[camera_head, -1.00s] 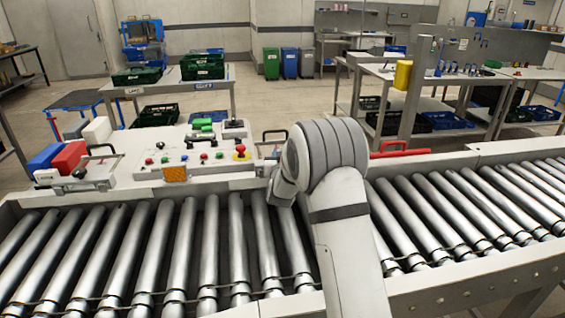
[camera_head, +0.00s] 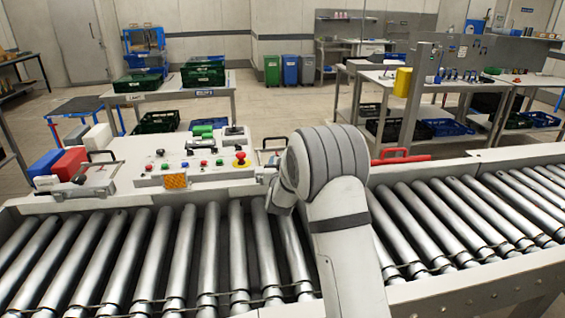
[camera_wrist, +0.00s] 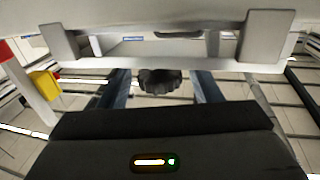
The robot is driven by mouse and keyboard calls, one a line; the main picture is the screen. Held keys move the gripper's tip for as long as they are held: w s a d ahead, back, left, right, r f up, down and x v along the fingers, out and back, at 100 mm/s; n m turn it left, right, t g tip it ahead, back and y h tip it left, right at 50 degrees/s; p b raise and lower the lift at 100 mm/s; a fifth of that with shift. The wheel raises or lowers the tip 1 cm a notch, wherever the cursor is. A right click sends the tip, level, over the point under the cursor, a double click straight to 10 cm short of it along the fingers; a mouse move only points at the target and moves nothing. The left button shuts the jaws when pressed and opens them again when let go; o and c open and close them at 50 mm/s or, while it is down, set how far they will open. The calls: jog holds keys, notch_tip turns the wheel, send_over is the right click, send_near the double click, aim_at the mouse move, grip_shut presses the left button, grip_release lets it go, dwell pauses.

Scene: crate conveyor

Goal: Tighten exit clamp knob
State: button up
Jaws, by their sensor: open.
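A dark, ridged knob (camera_wrist: 160,82), apparently the clamp knob, sits below a pale metal beam in the wrist view. My gripper (camera_wrist: 161,88) is open, with one dark finger on each side of the knob and a visible gap to each. The knob appears centred between the fingers, beyond the black gripper body. I cannot tell how deep it sits between them. In the head view my arm hides the gripper, and I cannot make out the knob there.
The roller conveyor (camera_head: 180,260) crosses the front. A control panel (camera_head: 207,176) with buttons and levers stands behind it, left of my arm. A red handle (camera_head: 400,157) lies at the far rail, right of my arm. Metal brackets (camera_wrist: 265,38) flank the knob above.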

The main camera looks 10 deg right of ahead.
jog(key=b+v, duration=0.1)
jog(key=v, duration=0.6)
jog(key=shift+s+r, duration=0.1)
jog(key=s+g+y, duration=0.1)
jog(key=s+g, duration=0.4)
jog(key=s, duration=0.8)
jog(key=s+d+n+g+y+p, duration=0.1)
jog(key=s+g, duration=0.4)
jog(key=s, duration=0.9)
jog(key=s+r+n+g+y, duration=0.1)
jog(key=s+g, duration=0.4)
jog(key=s, duration=0.9)
jog(key=shift+s+d+r+y+p, duration=0.1)
jog(key=shift+s+d+y+p, duration=0.15)
jog(key=shift+y+p, duration=0.15)
